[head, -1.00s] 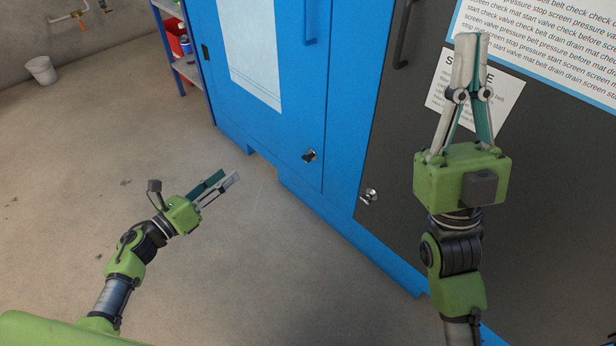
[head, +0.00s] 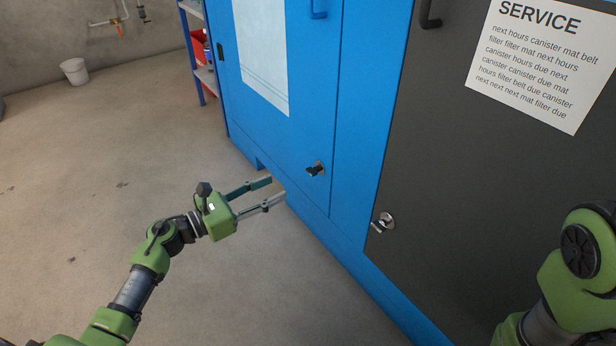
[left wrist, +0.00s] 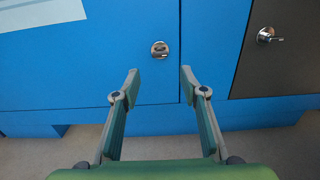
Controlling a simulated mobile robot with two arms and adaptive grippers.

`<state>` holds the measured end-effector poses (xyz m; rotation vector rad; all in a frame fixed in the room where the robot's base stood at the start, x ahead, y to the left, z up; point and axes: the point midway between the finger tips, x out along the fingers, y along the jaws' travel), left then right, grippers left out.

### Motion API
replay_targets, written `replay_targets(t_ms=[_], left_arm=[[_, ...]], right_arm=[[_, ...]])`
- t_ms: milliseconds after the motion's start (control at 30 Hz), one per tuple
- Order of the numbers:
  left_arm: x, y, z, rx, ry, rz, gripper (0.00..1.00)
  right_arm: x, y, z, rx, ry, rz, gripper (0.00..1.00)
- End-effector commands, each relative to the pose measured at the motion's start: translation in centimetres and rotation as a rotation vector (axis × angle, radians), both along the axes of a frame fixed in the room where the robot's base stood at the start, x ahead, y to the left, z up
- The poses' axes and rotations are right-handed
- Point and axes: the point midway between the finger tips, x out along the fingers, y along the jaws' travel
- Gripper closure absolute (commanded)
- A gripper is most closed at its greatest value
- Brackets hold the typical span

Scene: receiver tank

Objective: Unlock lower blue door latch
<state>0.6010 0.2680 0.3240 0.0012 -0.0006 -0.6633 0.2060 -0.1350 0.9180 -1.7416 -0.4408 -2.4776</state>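The lower blue door (head: 285,130) carries a small latch (head: 315,170) with a dark handle on a round metal plate, near its lower right corner. In the left wrist view the latch (left wrist: 160,50) sits ahead of the fingertips, between them sideways and a little above. My left gripper (head: 277,189) is open and empty, low in front of the blue door. Its spread fingers also show in the left wrist view (left wrist: 160,77), apart from the latch. My right arm shows at the lower right of the head view, but its gripper is out of view.
A dark door (head: 470,200) to the right has a similar silver latch (head: 384,222) and a service sheet (head: 540,65). A shelf rack (head: 200,70) and a white bucket (head: 74,71) stand behind. The floor at left is clear.

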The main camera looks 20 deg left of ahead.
Motion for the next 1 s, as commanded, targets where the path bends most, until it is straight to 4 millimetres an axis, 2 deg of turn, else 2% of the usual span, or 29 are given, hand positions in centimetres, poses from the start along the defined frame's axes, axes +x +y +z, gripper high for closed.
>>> replay_targets(t_ms=[300, 500, 700, 967, 1000], left_arm=[[5.5, -4.3, -0.3, -0.002, -0.003, 0.0, 0.6], [7.9, -6.2, -0.2, -0.003, -0.001, 0.0, 0.6], [8.9, -7.0, -0.1, -0.002, 0.002, 0.001, 0.6], [9.0, -7.0, 0.0, -0.002, 0.001, 0.0, 0.6], [9.0, -7.1, 0.0, -0.002, 0.001, 0.0, 0.66]], right_arm=[[-0.6, 0.0, -2.4, -0.001, -0.014, -0.001, 1.0], [-0.6, 0.0, -3.5, -0.001, -0.015, -0.001, 1.0], [-0.6, 0.0, -3.8, -0.002, -0.015, -0.001, 1.0], [-0.6, 0.1, -3.7, -0.002, -0.015, -0.001, 1.0], [-0.6, 0.1, -3.8, -0.002, -0.015, -0.001, 1.0]])
